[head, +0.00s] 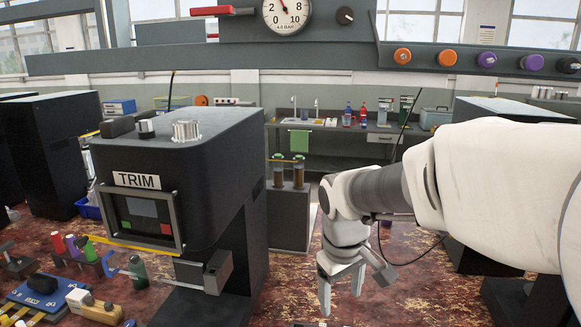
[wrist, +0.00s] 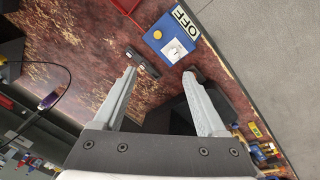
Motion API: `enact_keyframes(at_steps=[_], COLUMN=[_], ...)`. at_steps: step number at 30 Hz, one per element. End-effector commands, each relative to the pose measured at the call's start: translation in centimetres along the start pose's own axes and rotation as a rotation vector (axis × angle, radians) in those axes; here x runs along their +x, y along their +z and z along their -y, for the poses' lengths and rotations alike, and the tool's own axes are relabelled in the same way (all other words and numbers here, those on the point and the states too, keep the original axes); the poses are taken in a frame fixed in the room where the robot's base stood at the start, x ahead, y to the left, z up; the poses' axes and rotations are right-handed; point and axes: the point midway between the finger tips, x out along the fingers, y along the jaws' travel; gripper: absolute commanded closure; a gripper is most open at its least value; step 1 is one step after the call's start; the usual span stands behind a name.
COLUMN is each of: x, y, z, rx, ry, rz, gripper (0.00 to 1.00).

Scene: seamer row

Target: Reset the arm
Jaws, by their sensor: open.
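My gripper (head: 341,299) hangs from my white and grey arm at the right of the head view, fingers pointing down over the red-brown worn tabletop (head: 290,290). In the wrist view my gripper (wrist: 160,76) has its two grey fingers spread wide apart with nothing between them. Neither finger visibly touches anything.
A dark machine marked TRIM (head: 180,150) stands left of my gripper. An overhead beam (head: 300,58) carries a gauge (head: 286,14) and coloured knobs. Small tools crowd the front left.

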Motion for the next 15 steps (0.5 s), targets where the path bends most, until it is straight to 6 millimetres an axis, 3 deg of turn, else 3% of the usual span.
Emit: enact_keyframes(at_steps=[6,15], x=[-4.0,-7.1], y=[4.5,10.7], z=[0.0,1.1], rx=[0.154,0.369], ry=[0.046,0.054], rz=[-0.081,-0.212], gripper=[0.26,0.26])
